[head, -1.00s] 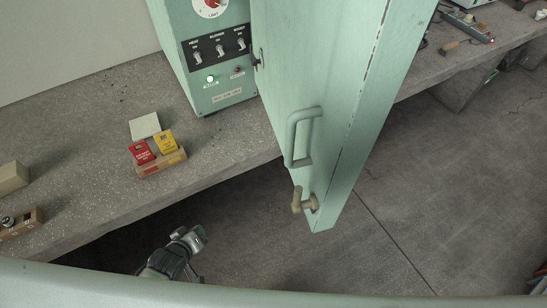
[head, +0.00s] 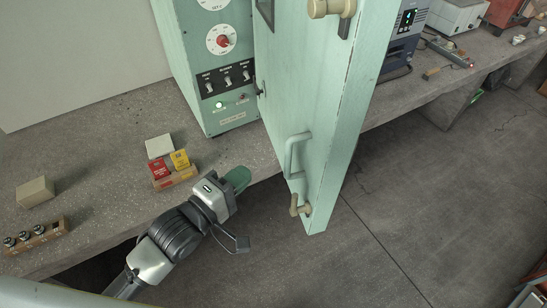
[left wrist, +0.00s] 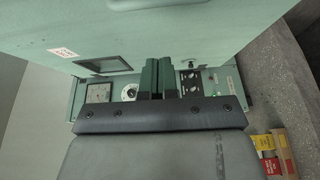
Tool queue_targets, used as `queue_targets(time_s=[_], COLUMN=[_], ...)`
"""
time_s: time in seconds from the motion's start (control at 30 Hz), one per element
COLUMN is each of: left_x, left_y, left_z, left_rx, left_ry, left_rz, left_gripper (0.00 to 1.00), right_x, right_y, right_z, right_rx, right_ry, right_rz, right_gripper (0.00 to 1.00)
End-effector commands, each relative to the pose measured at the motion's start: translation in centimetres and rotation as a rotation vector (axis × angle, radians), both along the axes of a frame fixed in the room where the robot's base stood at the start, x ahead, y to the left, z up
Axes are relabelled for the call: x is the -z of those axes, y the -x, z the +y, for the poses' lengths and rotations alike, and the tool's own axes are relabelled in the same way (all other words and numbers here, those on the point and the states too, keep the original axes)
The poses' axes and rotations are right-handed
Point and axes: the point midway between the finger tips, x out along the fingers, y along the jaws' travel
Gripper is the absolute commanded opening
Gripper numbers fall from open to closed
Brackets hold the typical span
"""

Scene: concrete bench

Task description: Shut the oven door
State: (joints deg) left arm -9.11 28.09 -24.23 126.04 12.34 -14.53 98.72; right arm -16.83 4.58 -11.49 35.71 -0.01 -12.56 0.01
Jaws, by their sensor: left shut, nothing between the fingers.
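The oven door (head: 305,100) is a tall pale green panel standing open. It juts out over the bench edge toward me, with a green bar handle (head: 293,155) and a beige latch knob (head: 300,206) low on its face. The oven's control panel (head: 222,60) with dials and switches is behind it to the left. My left gripper (head: 238,179) is at the bench's front edge, left of the handle and apart from the door in the head view. Its fingers (left wrist: 157,78) are together and empty in the left wrist view, where a pale green panel fills the top. My right gripper is out of view.
A wooden holder with red and yellow packets (head: 174,173) and a pale block (head: 159,146) are on the bench left of the oven. Another block (head: 35,191) and a wooden rack (head: 36,234) lie farther left. Right of the door, the floor (head: 430,190) is open.

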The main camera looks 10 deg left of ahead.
Motion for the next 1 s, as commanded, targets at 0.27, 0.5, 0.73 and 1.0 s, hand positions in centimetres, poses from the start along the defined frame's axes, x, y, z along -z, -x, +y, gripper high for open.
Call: queue_targets(time_s=[0.27,0.5,0.73,1.0], left_x=[-0.4,0.0,0.1,0.1], left_y=[-3.9,-4.3,-4.3,-4.6], left_z=[-3.8,-6.0,-6.3,-6.4], left_rx=[0.001,0.000,-0.001,-0.004], left_ry=[0.004,0.000,-0.001,0.001], left_rz=[0.001,0.001,0.001,-0.001], left_gripper=[0.00,0.00,0.00,0.00], right_x=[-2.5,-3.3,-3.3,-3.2], right_y=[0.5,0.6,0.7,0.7], right_z=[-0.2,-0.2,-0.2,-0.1], right_rx=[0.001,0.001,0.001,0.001], right_ry=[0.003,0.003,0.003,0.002], right_rz=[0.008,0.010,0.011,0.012], right_gripper=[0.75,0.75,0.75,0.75])
